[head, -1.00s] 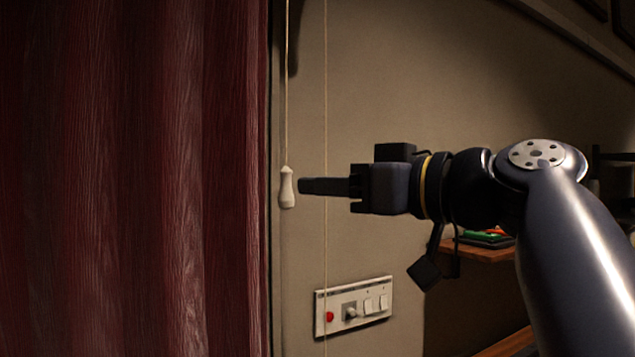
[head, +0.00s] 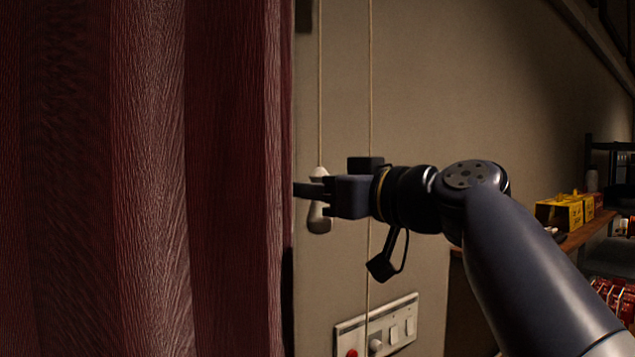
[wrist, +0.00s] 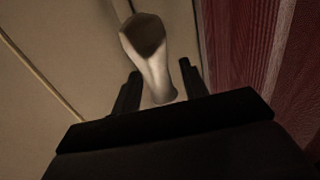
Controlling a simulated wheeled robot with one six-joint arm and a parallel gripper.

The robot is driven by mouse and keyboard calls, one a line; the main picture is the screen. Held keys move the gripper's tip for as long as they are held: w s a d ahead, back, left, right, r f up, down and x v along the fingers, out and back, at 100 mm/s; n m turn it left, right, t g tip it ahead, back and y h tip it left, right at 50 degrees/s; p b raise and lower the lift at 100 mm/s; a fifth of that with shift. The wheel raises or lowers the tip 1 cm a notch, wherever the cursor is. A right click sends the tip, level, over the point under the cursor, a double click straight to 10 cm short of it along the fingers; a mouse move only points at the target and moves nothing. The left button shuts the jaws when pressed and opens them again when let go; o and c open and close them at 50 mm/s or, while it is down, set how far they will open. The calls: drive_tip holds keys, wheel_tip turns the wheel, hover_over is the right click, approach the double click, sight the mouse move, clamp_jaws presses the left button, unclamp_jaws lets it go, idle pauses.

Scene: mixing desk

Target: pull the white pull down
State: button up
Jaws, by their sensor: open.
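The white pull (head: 320,219) hangs on a thin cord in front of the wall, right of the curtain. My gripper (head: 306,190) reaches left across it in the head view, and one finger hides its middle. In the wrist view the pull (wrist: 151,62) stands between the two open fingers of my gripper (wrist: 158,85), with a gap visible at the right finger. Whether the left finger touches it I cannot tell.
A dark red curtain (head: 150,180) fills the left, close to the fingertips. A second cord (head: 369,90) hangs behind my wrist. A switch panel (head: 378,328) is on the wall below. A shelf at right holds yellow boxes (head: 566,211).

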drive_tip(key=shift+w+a, duration=0.1)
drive_tip(key=shift+c, duration=0.4)
clamp_jaws()
